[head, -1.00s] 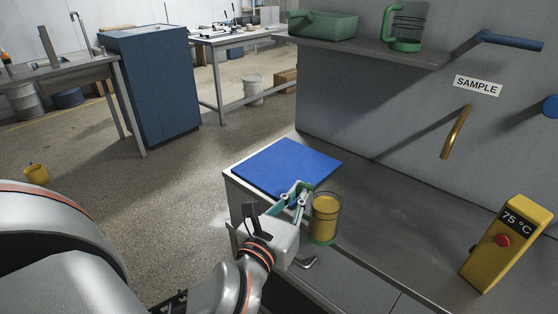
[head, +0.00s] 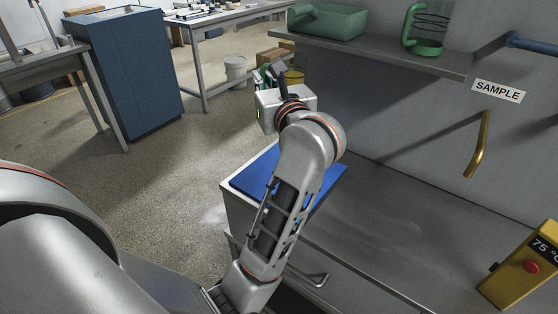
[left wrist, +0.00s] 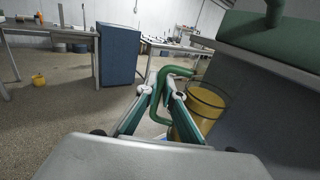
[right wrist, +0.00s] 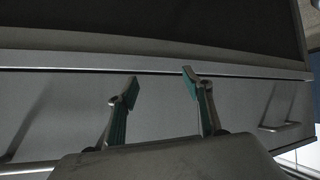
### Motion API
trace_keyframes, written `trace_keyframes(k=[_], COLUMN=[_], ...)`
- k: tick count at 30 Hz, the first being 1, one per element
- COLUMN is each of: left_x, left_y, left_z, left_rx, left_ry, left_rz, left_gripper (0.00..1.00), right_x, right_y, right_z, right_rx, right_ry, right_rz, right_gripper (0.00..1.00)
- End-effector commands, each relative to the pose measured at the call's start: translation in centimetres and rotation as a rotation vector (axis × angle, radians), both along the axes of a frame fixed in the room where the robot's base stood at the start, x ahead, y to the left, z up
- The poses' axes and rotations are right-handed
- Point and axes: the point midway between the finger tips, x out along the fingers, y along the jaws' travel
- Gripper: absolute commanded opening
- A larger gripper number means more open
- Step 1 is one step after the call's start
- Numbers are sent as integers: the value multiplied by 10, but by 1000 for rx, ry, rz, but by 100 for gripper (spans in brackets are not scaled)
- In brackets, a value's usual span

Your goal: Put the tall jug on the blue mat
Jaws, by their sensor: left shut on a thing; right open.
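The jug with yellow contents and a green handle (left wrist: 205,105) is held by my left gripper (left wrist: 164,93), whose fingers are shut on the handle. In the head view the jug (head: 294,77) is mostly hidden behind my left gripper (head: 268,76). It appears raised well above the counter, beyond the blue mat. The blue mat (head: 328,182) lies on the left end of the counter, partly covered by my left arm. My right gripper (right wrist: 160,88) is open and empty, facing the drawer fronts.
A shelf (head: 400,58) at the upper right carries a green bin (head: 335,22) and another green-handled jug (head: 428,30). A brass handle (head: 478,145) juts from the wall. A yellow temperature device (head: 520,270) stands at the right. The middle of the counter is bare.

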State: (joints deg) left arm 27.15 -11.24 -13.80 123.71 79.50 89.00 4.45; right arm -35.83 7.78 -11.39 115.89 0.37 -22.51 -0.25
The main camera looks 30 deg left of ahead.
Motion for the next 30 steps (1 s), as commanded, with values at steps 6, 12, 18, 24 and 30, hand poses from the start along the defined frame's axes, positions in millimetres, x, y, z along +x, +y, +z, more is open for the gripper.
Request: trace_keyframes(k=[6, 12, 18, 24, 30], left_x=[1, 0, 0, 0, 0], left_y=[0, 0, 0, 0, 0], left_z=[-57, -104, -132, -147, -182], left_rx=[8, 6, 4, 3, 5], left_ry=[14, 12, 5, 5, 8], left_rz=[0, -1, -2, -2, -2], left_gripper=[0, 0, 0, 0, 0], right_x=[-10, -9, -3, -4, -7], right_y=[-5, -8, -8, -8, -7], right_z=[-20, -24, -21, -25, -31], right_rx=[-19, -31, -36, -37, -34], right_ry=[25, 24, 12, 16, 22], right_rz=[6, 8, 10, 9, 10], right_gripper=[50, 50, 50, 50, 50])
